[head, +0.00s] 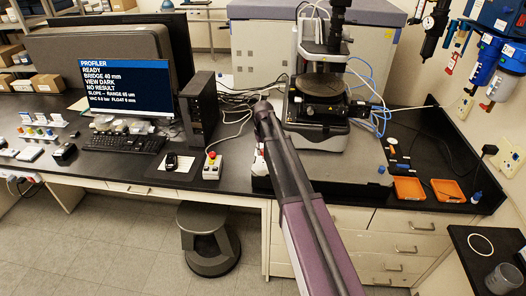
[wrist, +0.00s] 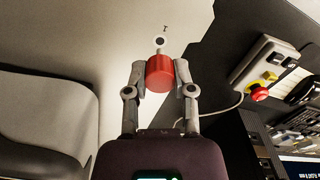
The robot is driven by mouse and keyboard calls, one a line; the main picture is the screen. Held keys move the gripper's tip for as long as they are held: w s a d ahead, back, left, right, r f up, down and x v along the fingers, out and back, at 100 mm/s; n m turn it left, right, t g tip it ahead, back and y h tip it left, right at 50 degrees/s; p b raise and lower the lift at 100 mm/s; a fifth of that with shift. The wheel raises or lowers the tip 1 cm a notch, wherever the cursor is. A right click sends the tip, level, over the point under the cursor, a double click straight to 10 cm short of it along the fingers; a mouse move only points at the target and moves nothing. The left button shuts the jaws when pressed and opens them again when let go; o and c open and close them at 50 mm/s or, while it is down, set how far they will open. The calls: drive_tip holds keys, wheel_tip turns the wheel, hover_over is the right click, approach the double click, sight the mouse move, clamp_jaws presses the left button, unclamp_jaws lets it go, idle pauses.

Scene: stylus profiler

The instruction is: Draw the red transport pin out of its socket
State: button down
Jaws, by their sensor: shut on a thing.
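The red transport pin (wrist: 160,74) shows in the wrist view as a red cylindrical head with a short pale shaft beyond it. My gripper (wrist: 160,77) is shut on the red head, one finger on each side. A small pale round fitting with a dark centre (wrist: 160,41), apparently the socket, lies just past the shaft on a light surface. I cannot tell whether the shaft tip is inside it or clear. In the head view my arm hides the pin and gripper. The stylus profiler (head: 321,95) stands on its light base behind my arm.
A control box with a red button (head: 211,166) stands left of my arm; it also shows in the wrist view (wrist: 259,92). A monitor (head: 127,88) and black computer tower (head: 201,105) stand further left. Orange trays (head: 409,189) and small tools lie on the right. Cables run behind.

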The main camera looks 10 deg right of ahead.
sight(263, 150)
drive_tip(key=shift+r+p, duration=0.45)
drive_tip(key=shift+r, duration=0.15)
drive_tip(key=shift+r, duration=0.15)
drive_tip(key=shift+r+p, duration=2.4)
drive_tip(key=shift+p, duration=0.1)
drive_tip(key=shift+f, duration=0.1)
